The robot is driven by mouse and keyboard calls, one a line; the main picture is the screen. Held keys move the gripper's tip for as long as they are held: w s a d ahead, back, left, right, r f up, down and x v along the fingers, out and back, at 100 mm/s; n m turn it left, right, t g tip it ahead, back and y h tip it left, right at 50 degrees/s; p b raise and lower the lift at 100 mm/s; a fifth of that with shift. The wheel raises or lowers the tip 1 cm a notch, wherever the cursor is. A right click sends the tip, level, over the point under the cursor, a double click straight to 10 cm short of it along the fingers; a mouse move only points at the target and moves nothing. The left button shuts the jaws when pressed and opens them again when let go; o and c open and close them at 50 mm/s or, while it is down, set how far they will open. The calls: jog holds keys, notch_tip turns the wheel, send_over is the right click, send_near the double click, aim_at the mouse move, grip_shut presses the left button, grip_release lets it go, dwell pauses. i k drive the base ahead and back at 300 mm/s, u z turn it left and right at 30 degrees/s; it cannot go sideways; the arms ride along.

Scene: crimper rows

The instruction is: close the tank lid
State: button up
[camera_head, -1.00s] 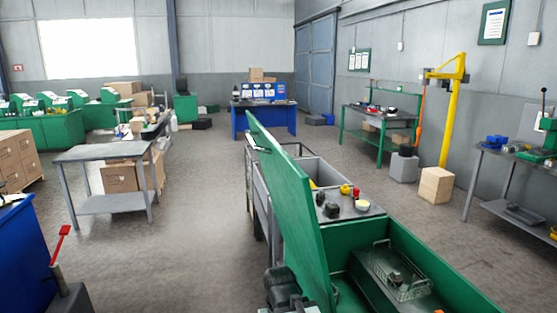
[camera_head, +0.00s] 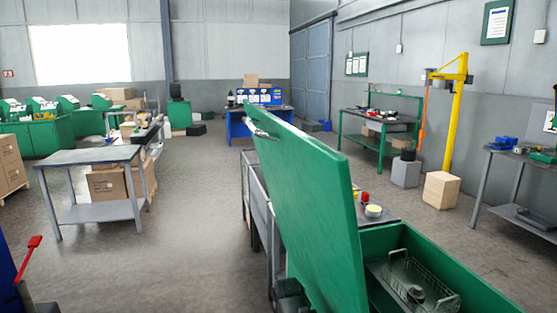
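The tank lid (camera_head: 310,200) is a large flat green panel. It stands raised and steeply tilted along the left side of the green tank (camera_head: 450,268). A metal handle shows near its far top corner. The tank is open at the lower right, and a wire basket (camera_head: 425,283) with a dark part in it sits inside. The near end of the tank is cut off by the picture's edge. A dark grey object at the bottom edge, beside the lid's foot, is only partly seen. My gripper is not in view.
A grey sink bench (camera_head: 257,205) stands beyond the tank, partly hidden by the lid. A grey table (camera_head: 90,157) stands at left, and a red-handled lever (camera_head: 33,243) at lower left. A box (camera_head: 441,190) and yellow crane post (camera_head: 455,115) stand at right. The floor left of the lid is clear.

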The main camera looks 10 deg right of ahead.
aim_at(309, 183)
jog(key=u, duration=0.45)
jog(key=k, duration=1.35)
jog(key=u, duration=0.95)
jog(key=i, duration=1.75)
jog(key=z, duration=0.15)
